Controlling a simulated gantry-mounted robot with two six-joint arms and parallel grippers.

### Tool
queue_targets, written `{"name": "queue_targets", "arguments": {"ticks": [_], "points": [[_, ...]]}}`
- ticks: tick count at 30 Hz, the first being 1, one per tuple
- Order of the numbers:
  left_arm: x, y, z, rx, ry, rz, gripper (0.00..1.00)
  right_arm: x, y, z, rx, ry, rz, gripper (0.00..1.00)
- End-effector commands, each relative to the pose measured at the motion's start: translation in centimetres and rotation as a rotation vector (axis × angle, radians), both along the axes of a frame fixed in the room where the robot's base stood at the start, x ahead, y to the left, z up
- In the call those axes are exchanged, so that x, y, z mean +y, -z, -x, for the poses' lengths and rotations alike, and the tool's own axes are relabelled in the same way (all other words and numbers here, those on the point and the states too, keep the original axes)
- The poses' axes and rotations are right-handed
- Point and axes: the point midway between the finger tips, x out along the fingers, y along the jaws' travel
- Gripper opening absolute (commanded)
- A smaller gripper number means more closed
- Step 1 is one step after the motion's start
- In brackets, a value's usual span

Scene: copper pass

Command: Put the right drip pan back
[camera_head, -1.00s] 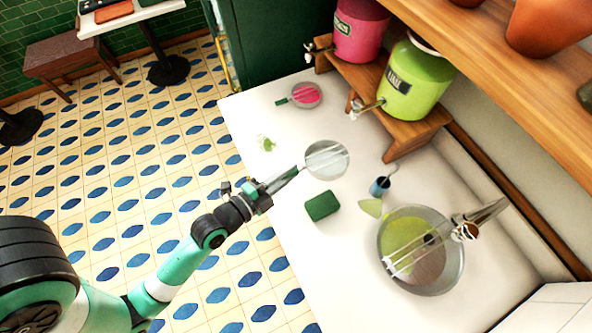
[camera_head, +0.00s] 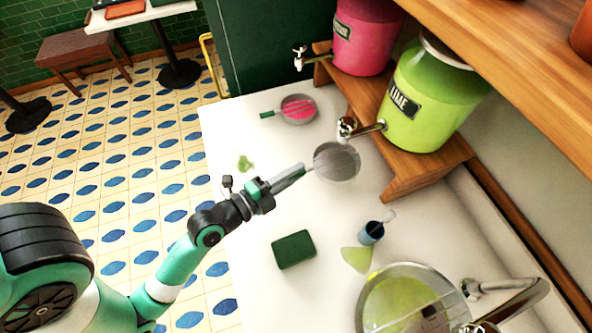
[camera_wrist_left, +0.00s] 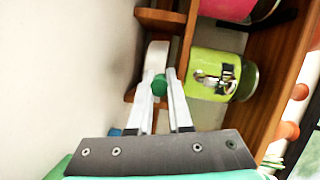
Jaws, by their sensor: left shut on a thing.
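The right drip pan (camera_head: 337,163) is a round grey pan just below and slightly left of the lime dispenser's tap (camera_head: 347,129) in the head view. My left gripper (camera_head: 302,171) reaches it from the left and is shut on its handle. In the left wrist view the green handle (camera_wrist_left: 160,86) sits between the fingertips, with the pale pan (camera_wrist_left: 158,54) beyond it. Whether the pan touches the counter is unclear. The green lime dispenser (camera_head: 425,100) stands on a wooden stand (camera_head: 428,172). My right gripper is not in view.
Another pan with pink liquid (camera_head: 298,109) lies below the pink dispenser (camera_head: 361,38).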

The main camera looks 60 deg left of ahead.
Motion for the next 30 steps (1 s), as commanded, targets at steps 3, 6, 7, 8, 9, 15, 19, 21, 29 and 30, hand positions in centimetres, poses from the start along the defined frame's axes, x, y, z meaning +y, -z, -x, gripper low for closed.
{"name": "queue_targets", "arguments": {"ticks": [3,6,7,8,9,15,19,21,29,30], "points": [[0.0,1.4,0.0,-0.002,0.0,0.0,0.0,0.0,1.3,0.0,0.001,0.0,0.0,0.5],[0.0,2.7,0.0,-0.002,-0.001,0.001,0.0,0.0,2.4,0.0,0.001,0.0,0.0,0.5],[0.0,3.1,0.0,-0.001,0.0,0.002,0.0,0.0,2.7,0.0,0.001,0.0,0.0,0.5],[0.0,3.5,0.0,-0.001,0.0,0.002,0.0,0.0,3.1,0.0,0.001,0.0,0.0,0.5],[0.0,4.1,0.0,0.0,0.0,0.002,0.0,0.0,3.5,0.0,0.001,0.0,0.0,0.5],[0.0,6.1,0.0,-0.002,-0.001,0.001,0.0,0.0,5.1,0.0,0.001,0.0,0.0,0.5],[0.0,6.4,0.0,-0.002,-0.001,0.001,0.0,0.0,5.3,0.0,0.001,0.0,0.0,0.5],[0.0,6.4,0.0,-0.002,-0.001,0.001,0.0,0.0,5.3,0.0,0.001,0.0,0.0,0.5],[0.0,6.3,0.0,-0.002,-0.001,0.001,0.0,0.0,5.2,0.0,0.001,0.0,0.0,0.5],[0.0,6.4,0.0,-0.002,-0.001,0.001,0.0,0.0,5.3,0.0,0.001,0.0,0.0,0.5]]}}
